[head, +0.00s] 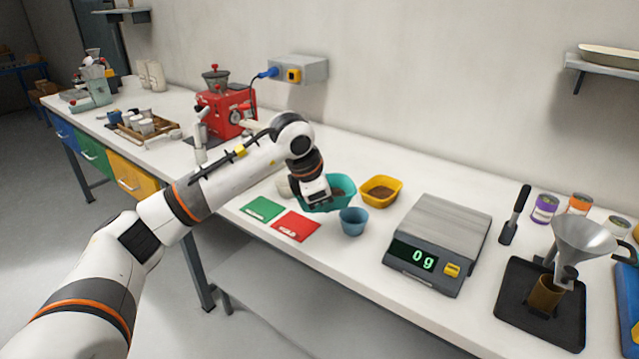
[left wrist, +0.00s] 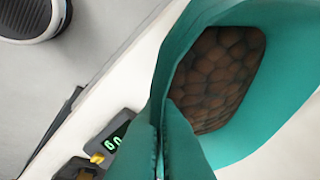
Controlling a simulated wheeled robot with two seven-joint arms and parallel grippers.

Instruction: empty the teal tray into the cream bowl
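The teal tray (head: 345,186) is on the white worktop, with brown, bean-like pieces in it. It fills the right of the left wrist view (left wrist: 276,75), where the pieces show clearly. My left gripper (head: 316,199) is at the tray's near left side and hides part of it. In the left wrist view its fingers (left wrist: 162,125) look closed together on the tray's wall. The cream bowl (head: 284,187) is just left of the gripper, mostly hidden behind it. My right gripper is not in view.
A yellow tray (head: 381,191) with brown contents stands right of the teal tray. A blue cup (head: 353,221) stands in front. Green (head: 262,209) and red (head: 296,226) cards lie at the front left. A scale (head: 437,240) reads 0 g. A red machine (head: 226,113) stands behind my arm.

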